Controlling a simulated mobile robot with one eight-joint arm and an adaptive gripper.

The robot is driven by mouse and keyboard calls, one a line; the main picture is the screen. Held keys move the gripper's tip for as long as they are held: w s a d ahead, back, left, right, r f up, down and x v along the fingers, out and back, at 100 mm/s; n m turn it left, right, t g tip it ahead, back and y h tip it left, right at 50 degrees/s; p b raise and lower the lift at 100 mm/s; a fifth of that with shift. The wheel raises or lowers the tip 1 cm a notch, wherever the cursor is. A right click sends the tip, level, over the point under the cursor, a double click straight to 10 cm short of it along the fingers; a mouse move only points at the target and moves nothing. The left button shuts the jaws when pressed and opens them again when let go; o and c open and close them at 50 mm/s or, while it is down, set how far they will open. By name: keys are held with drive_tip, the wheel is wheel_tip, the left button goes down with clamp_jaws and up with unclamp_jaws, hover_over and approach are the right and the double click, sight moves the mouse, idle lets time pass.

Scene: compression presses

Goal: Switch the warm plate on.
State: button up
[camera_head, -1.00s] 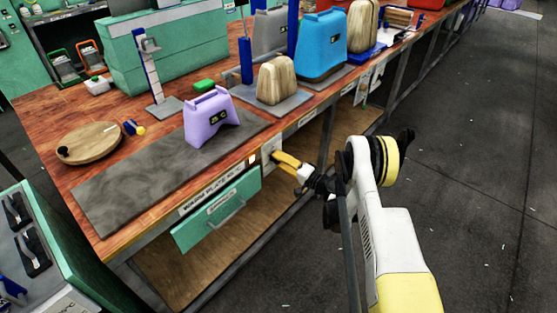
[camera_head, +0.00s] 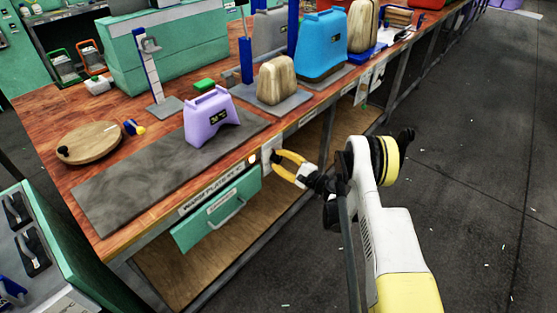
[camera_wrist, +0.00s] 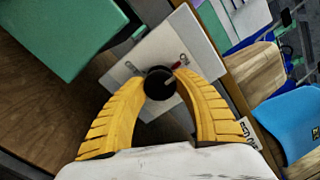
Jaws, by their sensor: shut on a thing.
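The warm plate (camera_head: 118,197) is a dark grey slab along the front of the wooden bench, with a lettered label (camera_head: 208,190) on the bench edge below it. A white switch panel (camera_head: 267,152) is on the bench front, right of the label. In the wrist view the panel (camera_wrist: 187,42) carries a round black knob (camera_wrist: 160,84) with a mark on it. A small red pointer (camera_wrist: 180,65) lies beside the knob. My gripper (camera_head: 277,157) has its yellow fingertips on either side of the knob, shut on it. In the head view my fingers hide the knob.
A purple case (camera_head: 211,118) with a small display stands on the slab's back right part. A green drawer (camera_head: 218,210) with a handle hangs below the bench edge, left of my gripper. A round wooden board (camera_head: 90,145) lies behind the slab. Open floor lies right.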

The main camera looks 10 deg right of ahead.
sight(278, 156)
drive_tip(key=shift+a+m, duration=0.15)
drive_tip(key=shift+m, duration=0.15)
drive_tip(key=o, duration=1.2)
wheel_tip(278, 156, up, 9)
drive_tip(key=shift+s+r, duration=0.1)
drive_tip(key=shift+r, duration=0.5)
